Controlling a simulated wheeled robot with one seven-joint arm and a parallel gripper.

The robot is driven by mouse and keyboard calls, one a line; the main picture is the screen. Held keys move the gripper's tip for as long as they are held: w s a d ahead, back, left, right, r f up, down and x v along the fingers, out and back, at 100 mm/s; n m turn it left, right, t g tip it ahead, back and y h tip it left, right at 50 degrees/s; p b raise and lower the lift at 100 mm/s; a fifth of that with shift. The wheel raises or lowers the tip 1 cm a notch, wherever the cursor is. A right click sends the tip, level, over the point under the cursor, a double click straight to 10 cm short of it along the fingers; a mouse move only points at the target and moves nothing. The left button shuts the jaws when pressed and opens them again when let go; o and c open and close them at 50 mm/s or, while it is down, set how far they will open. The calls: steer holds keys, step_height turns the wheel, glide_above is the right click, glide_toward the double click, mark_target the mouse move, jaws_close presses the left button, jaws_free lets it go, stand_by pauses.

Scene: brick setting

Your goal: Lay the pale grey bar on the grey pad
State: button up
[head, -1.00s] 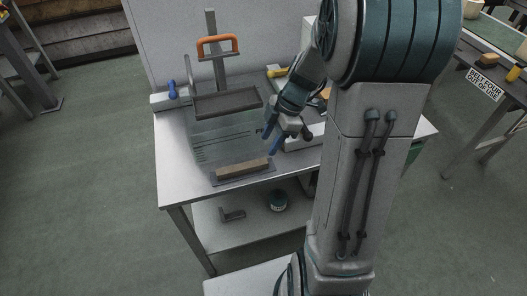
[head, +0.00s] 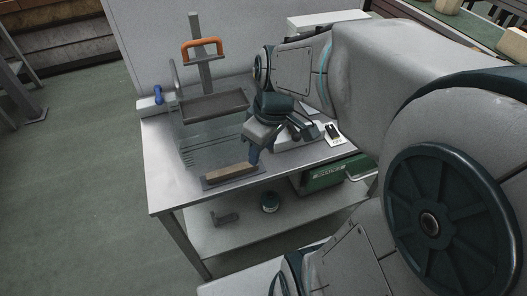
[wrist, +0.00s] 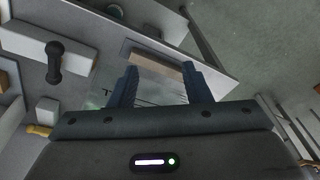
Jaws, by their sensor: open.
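A bar (head: 230,172) lies lengthwise on a flat grey pad (head: 236,182) at the front edge of the table. It looks tan-brown rather than pale grey. My gripper (head: 253,158) is just behind the bar's right end, fingers pointing down. In the wrist view the blue fingers (wrist: 160,76) are spread apart with nothing gripped, and the bar (wrist: 157,67) shows near and between their tips. I cannot tell whether the fingers touch it. The pad's edge (wrist: 127,48) shows beside the bar there.
A stand with an orange handle (head: 202,46) and a dark tray (head: 212,107) rises behind. A blue-handled tool (head: 158,94) is at the back left. A shelf below holds a bracket (head: 225,217) and a jar (head: 270,202).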

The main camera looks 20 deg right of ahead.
steer(key=shift+s+a+r+m+t+h, duration=0.15)
steer(key=shift+s+m+t+h, duration=0.1)
steer(key=shift+s+m, duration=0.75)
steer(key=shift+s+a+r+m+t+h, duration=0.1)
steer(key=shift+s+m+t+h, duration=0.3)
steer(key=shift+m, duration=0.85)
steer(key=shift+s+a+r+m+t+h, duration=0.1)
steer(key=shift+s+r+m+t, duration=0.05)
steer(key=shift+s+m, duration=0.9)
steer(key=shift+w+r, duration=0.1)
steer(key=shift+r+p, duration=0.65)
steer(key=shift+p, duration=0.1)
